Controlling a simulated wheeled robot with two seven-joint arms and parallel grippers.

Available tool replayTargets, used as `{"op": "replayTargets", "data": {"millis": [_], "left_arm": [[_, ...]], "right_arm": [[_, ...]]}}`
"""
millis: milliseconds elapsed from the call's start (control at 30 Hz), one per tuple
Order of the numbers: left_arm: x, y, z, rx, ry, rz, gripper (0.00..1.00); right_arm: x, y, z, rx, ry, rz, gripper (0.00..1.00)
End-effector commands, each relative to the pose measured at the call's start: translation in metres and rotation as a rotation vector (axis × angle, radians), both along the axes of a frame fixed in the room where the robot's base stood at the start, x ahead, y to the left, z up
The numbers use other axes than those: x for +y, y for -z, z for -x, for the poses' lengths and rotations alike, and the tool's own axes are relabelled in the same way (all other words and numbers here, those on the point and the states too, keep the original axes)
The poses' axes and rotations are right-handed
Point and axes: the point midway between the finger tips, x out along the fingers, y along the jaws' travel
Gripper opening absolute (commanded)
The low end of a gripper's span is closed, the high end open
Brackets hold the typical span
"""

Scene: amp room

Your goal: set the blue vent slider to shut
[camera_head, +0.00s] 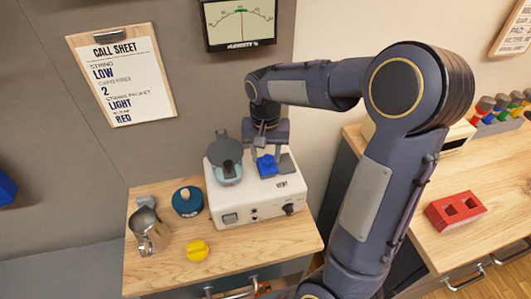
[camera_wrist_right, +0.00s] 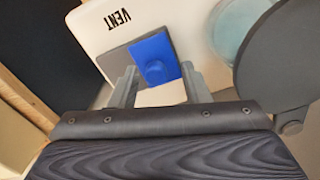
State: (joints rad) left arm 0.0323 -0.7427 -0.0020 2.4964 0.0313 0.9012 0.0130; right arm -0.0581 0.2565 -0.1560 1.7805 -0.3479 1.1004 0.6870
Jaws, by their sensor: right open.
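The blue vent slider (camera_head: 267,166) sits on a grey plate on top of the white machine (camera_head: 250,207), beside the printed word VENT. My right gripper (camera_head: 268,152) is right above the slider, pointing down, with its jaws open. In the right wrist view the slider (camera_wrist_right: 155,60) shows between and just beyond the two fingertips of the gripper (camera_wrist_right: 158,70). I cannot tell whether the fingers touch it. Part of the grey plate (camera_wrist_right: 120,62) is bare on the VENT side of the slider. My left gripper is not in view.
A dark round lid (camera_head: 227,150) over a pale blue vessel stands close left of the gripper. A metal jug (camera_head: 148,232), a teal round container (camera_head: 187,201) and a yellow knob-like piece (camera_head: 197,250) are on the wooden top. A red block (camera_head: 456,209) lies on the right counter.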

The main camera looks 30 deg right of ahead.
Motion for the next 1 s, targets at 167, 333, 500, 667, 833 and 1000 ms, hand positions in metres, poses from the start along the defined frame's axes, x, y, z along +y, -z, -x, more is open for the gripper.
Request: {"op": "replayTargets", "data": {"millis": [167, 333, 500, 667, 833, 1000], "left_arm": [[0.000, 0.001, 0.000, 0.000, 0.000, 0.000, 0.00], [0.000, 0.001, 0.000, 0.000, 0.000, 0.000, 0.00], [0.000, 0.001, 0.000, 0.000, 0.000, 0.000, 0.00], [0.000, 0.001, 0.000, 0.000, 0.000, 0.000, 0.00], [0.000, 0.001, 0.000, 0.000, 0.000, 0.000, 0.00], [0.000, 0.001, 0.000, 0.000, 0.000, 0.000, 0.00]], "right_arm": [[0.000, -0.026, -0.001, -0.007, -0.001, -0.001, 0.43], [0.001, -0.055, -0.001, -0.006, -0.002, -0.002, 0.43], [0.001, -0.072, -0.001, -0.004, -0.002, -0.002, 0.43], [0.001, -0.076, 0.000, -0.003, -0.002, -0.002, 0.43], [0.001, -0.075, 0.000, -0.002, -0.002, -0.001, 0.43], [0.001, -0.075, 0.000, -0.002, -0.002, -0.001, 0.43]]}}
